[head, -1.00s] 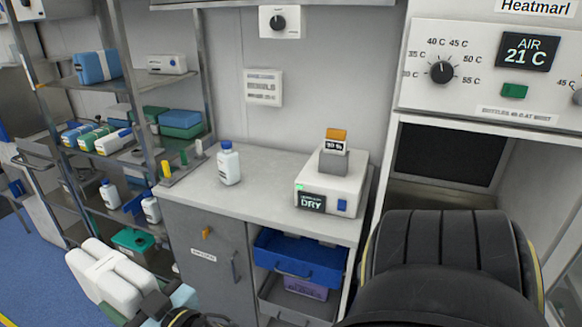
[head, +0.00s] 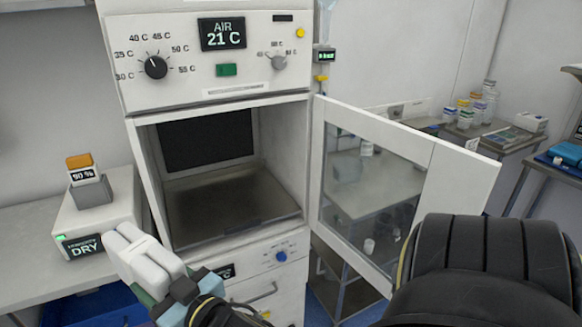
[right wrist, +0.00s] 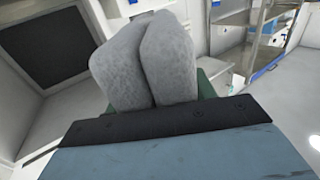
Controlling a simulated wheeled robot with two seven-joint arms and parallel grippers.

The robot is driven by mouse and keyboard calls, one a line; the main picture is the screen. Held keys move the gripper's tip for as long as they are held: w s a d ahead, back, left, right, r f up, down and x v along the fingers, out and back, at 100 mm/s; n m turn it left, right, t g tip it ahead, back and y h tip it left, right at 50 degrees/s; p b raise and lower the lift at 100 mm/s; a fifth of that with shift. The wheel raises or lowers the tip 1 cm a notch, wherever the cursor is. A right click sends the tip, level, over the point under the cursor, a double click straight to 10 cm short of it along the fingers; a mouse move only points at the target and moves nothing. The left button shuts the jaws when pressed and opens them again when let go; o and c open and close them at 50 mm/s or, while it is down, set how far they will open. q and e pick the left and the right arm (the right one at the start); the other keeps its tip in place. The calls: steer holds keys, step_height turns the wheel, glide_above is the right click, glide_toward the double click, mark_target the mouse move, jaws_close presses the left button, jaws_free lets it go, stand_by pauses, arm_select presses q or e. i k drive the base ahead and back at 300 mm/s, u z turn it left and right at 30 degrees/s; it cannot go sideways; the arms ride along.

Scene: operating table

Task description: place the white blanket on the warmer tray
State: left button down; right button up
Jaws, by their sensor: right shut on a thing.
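The white blanket (head: 140,258), a folded bundle with two lobes, is at the lower left of the head view. My right gripper (head: 178,297) is shut on it and holds it up in front of the counter and the warmer's left side. In the right wrist view the blanket (right wrist: 150,62) looks grey and fuzzy beyond the gripper (right wrist: 165,125). The warmer's dark tray (head: 235,212) forms the floor of the open chamber, to the right of and beyond the blanket. Nothing is seen on it. My left gripper is not in view.
The warmer's glass door (head: 375,185) stands open to the right. The dry box (head: 95,225) with an orange-topped block sits on the counter (head: 30,235) at left. A control panel (head: 210,55) tops the chamber. A side table with bottles (head: 480,110) is at far right.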

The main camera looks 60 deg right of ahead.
mark_target(231, 206)
steer(key=z, duration=1.1)
steer(key=i, duration=1)
